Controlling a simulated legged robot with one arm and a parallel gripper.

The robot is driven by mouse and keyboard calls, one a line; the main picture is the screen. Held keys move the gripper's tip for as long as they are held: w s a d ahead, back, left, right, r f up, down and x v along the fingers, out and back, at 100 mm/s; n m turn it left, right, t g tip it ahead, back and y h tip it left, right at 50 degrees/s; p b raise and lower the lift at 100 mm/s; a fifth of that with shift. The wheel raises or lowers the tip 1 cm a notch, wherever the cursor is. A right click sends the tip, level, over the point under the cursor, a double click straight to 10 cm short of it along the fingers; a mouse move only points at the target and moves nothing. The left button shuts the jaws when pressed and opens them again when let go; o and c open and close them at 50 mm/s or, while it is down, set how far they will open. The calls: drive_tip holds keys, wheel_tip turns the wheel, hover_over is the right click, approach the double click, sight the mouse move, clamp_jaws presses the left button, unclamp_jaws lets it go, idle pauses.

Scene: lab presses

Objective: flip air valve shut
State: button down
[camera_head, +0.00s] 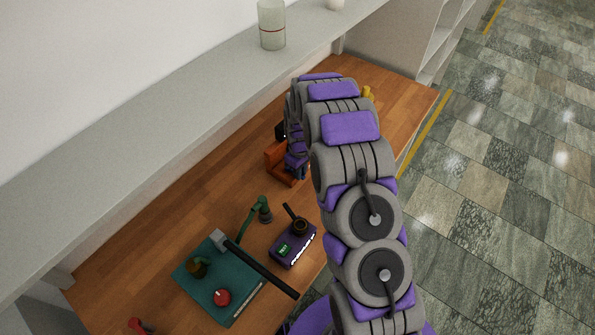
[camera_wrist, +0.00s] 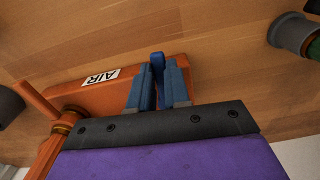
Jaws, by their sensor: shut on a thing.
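The air valve is an orange block (camera_wrist: 90,91) with a white "AIR" label, on the wooden table in the wrist view. A brown-orange post with a brass collar (camera_wrist: 68,122) stands at its left side. A blue lever (camera_wrist: 157,62) shows upright between the fingers of my gripper (camera_wrist: 158,82), which are closed on it at the block's right part. The lower part of the lever is hidden by the fingers and the gripper body. In the head view the orange block (camera_head: 276,157) shows left of my arm, and my gripper is mostly hidden behind the arm.
A teal plate (camera_head: 190,279) with a long black handle (camera_head: 265,272) and a red knob (camera_head: 222,297) lies nearer. A purple box (camera_head: 290,249) and a green stand (camera_head: 254,212) are close by. A shelf (camera_head: 150,125) carrying a jar (camera_head: 272,27) runs along the wall.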

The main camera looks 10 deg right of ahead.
drive_tip(key=shift+w+d+r+n, duration=0.15)
drive_tip(key=shift+w+r+n, duration=0.05)
drive_tip(key=shift+w+n, duration=0.25)
drive_tip(key=c, duration=1.4)
unclamp_jaws()
drive_tip(key=o, duration=0.3)
drive_tip(key=shift+s+f, duration=0.1)
drive_tip(key=shift+s, duration=0.05)
wheel_tip(320, 180, up, 17)
drive_tip(key=shift+r+p, duration=0.15)
drive_tip(key=shift+p, duration=0.4)
